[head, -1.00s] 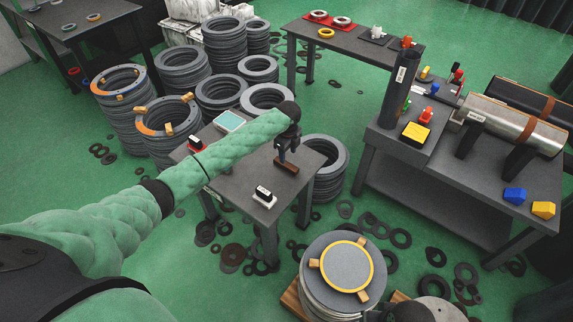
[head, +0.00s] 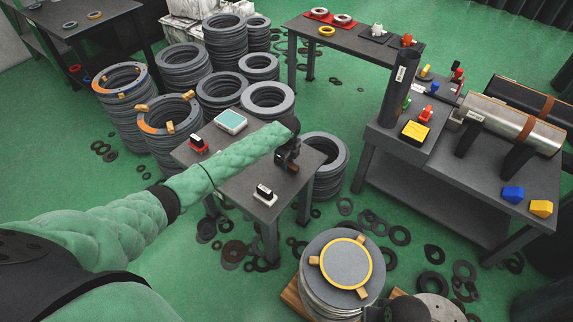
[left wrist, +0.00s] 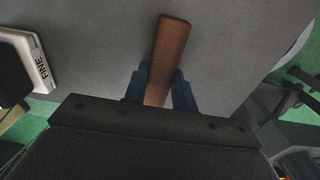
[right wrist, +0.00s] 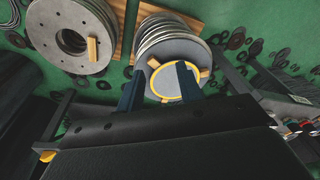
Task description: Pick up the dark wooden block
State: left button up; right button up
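The dark wooden block (head: 289,167) is a reddish-brown bar lying on the small grey table, partly hidden by my left gripper in the head view. In the left wrist view the block (left wrist: 169,48) runs lengthwise between the two blue-grey fingers. My left gripper (left wrist: 160,80) is low over the table with one finger on each side of the block. It looks open, with a narrow gap at the right finger; contact at the left finger is unclear. My right gripper (right wrist: 160,75) is open and empty above the disc stack with the yellow ring.
On the small table (head: 232,191) are a black-and-white block labelled FINE (left wrist: 24,60), a red-and-black item (head: 198,143) and a teal-topped scale-like box (head: 230,121). Stacked grey rings (head: 326,160) stand close behind the table. The yellow-ringed disc stack (head: 340,268) stands in front.

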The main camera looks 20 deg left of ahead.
aim_at(289, 164)
pick_arm(q)
jog(key=shift+r, duration=0.1)
jog(key=shift+c, duration=0.3)
